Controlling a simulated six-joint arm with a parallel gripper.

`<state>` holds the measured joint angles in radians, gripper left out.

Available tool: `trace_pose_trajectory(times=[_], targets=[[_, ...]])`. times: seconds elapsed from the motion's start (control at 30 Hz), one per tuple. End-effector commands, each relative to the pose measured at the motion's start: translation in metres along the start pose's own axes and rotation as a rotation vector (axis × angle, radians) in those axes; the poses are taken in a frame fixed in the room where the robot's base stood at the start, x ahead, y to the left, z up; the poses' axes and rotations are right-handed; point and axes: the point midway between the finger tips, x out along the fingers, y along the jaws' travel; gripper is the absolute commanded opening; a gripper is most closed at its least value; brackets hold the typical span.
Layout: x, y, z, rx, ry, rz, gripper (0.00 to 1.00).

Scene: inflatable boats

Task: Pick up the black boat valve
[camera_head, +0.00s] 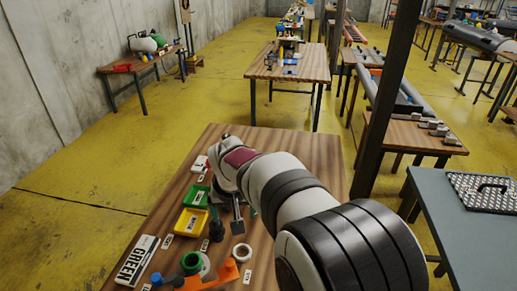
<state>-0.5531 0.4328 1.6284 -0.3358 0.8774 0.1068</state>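My arm reaches across the wooden table from the bottom right, and its wrist bends down over the table's left half. My gripper (228,208) is low over the table, small and partly hidden by the arm; I cannot tell whether its fingers are open or shut. A small dark upright piece (216,229), which may be the black boat valve, stands right of the yellow tray, close to the gripper. I cannot tell whether they touch. A grey flat-ended piece (238,226) is just right of it; I cannot tell if it belongs to the gripper.
A green tray (188,196) and a yellow tray (180,222) lie left of the gripper. The table's far part (300,145) is clear.

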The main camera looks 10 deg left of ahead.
Motion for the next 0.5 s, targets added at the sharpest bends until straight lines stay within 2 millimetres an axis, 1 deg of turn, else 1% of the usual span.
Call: trace_pose_trajectory(times=[0.03,0.1,0.13,0.17,0.27,0.3,0.4,0.5], targets=[[0.017,-0.023,-0.011,-0.053,0.02,-0.009,0.91],[0.029,-0.042,-0.021,-0.096,0.046,-0.019,0.91],[0.034,-0.046,-0.023,-0.105,0.052,-0.021,0.91],[0.039,-0.048,-0.024,-0.11,0.054,-0.022,0.91],[0.064,-0.049,-0.026,-0.111,0.054,-0.021,0.91],[0.077,-0.049,-0.026,-0.111,0.052,-0.021,0.91],[0.106,-0.05,-0.028,-0.109,0.053,-0.022,0.91],[0.126,-0.051,-0.03,-0.109,0.054,-0.022,0.91]])
